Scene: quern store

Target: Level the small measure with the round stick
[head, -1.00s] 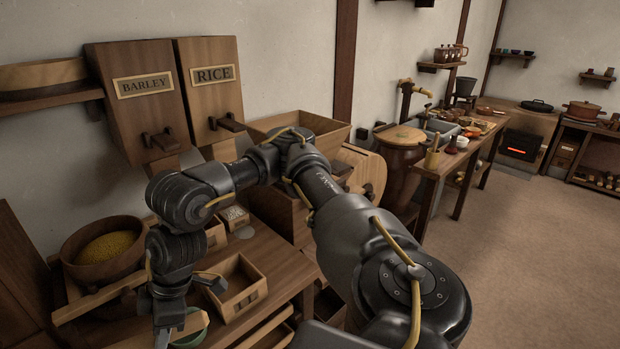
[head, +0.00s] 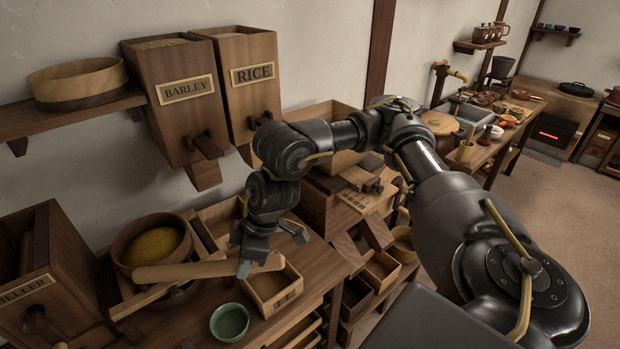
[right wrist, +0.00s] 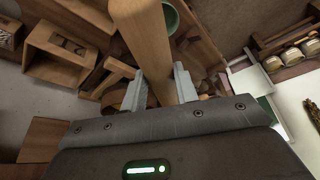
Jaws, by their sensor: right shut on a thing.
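My right gripper (head: 268,254) is shut on the round stick (head: 185,271), a pale wooden rod. In the head view the stick points left from the jaws, over the worktable. In the right wrist view the stick (right wrist: 150,45) runs up and away between the two fingers (right wrist: 160,86). An open square wooden box (head: 290,296) with a small mark on its front, seemingly the small measure, stands just below the gripper; the stick's near end is by its back left edge. I cannot tell its fill or any contact. My left gripper is not in view.
A round wooden tub (head: 126,262) of yellow grain stands left, with a flat wooden bar (head: 140,301) by it. A green bowl (head: 230,321) sits at the table's front. BARLEY (head: 170,120) and RICE (head: 250,95) bins hang behind. Shelves and boxes crowd the right.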

